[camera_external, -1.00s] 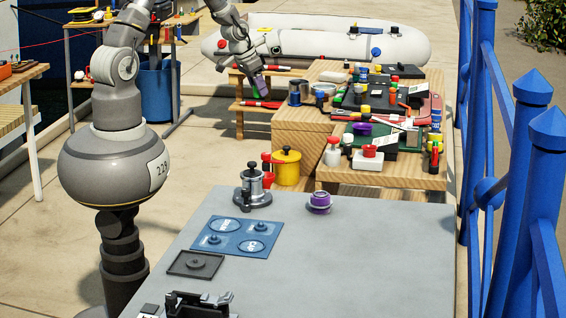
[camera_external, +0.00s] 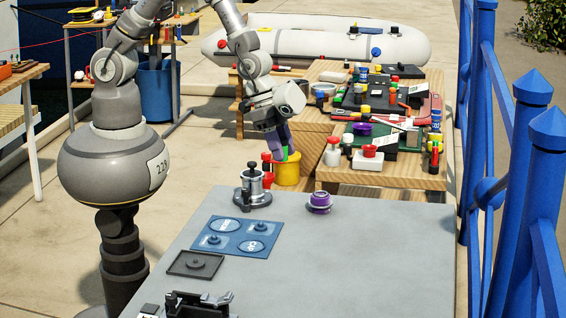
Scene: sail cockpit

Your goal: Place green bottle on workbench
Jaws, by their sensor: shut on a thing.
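My gripper (camera_external: 285,155) points down at the near left corner of the stepped wooden stand. Its purple fingers are shut on a small green thing, seemingly the green bottle (camera_external: 286,152), of which only a sliver shows between them. The fingertips overlap the top of a yellow pot (camera_external: 288,173) in the picture; I cannot tell whether they touch it. The grey workbench (camera_external: 350,250) fills the foreground, in front of the gripper.
On the workbench stand a metal pot (camera_external: 253,190), a purple-and-silver piece (camera_external: 320,202), a blue panel (camera_external: 233,237) and a dark tray (camera_external: 196,264). The workbench's right half is clear. The crowded wooden stand (camera_external: 390,178) lies behind. Blue railing posts (camera_external: 528,180) line the right.

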